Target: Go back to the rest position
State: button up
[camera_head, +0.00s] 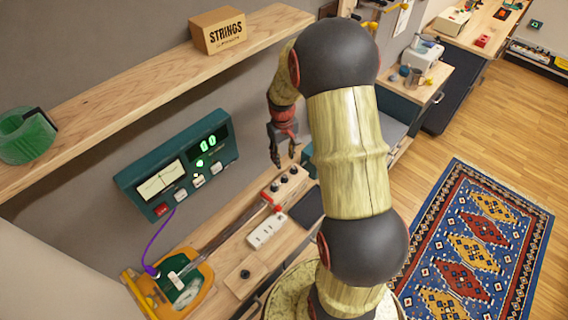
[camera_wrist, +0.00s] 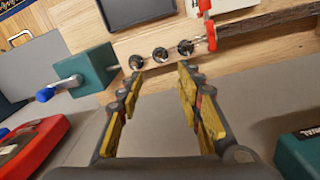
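My gripper (camera_head: 282,152) hangs at the end of my arm above the workbench, close to the grey wall. In the wrist view, the gripper (camera_wrist: 158,82) has its two yellow-padded fingers spread apart. Nothing is held between them. Beyond the fingertips is a wooden block with several black knobs (camera_wrist: 160,54), which also shows in the head view (camera_head: 284,179).
A teal meter panel (camera_head: 177,163) with a green display is on the wall, below a wooden shelf (camera_head: 130,89) bearing a STRINGS box (camera_head: 218,31). A white socket strip (camera_head: 267,231) and an orange-green device (camera_head: 178,287) lie on the bench. A rug (camera_head: 478,240) covers the floor.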

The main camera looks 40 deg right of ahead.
jog(key=shift+r, duration=0.35)
dwell(0.4)
jog(key=s+a+r+t+b, duration=0.2)
jog(key=s+a+r+b, duration=0.2)
jog(key=s+a, duration=0.2)
jog(key=s+a+r+t+b, duration=0.1)
jog(key=s+a+r+b, duration=0.4)
jog(key=s+a, duration=0.2)
jog(key=s+a+r+n+t+b, duration=0.1)
jog(key=s+a+r+b, duration=0.3)
jog(key=a, duration=0.6)
jog(key=shift+s+r+t, duration=0.15)
jog(key=shift+s+t, duration=0.65)
jog(key=shift+s, duration=0.45)
dwell(0.5)
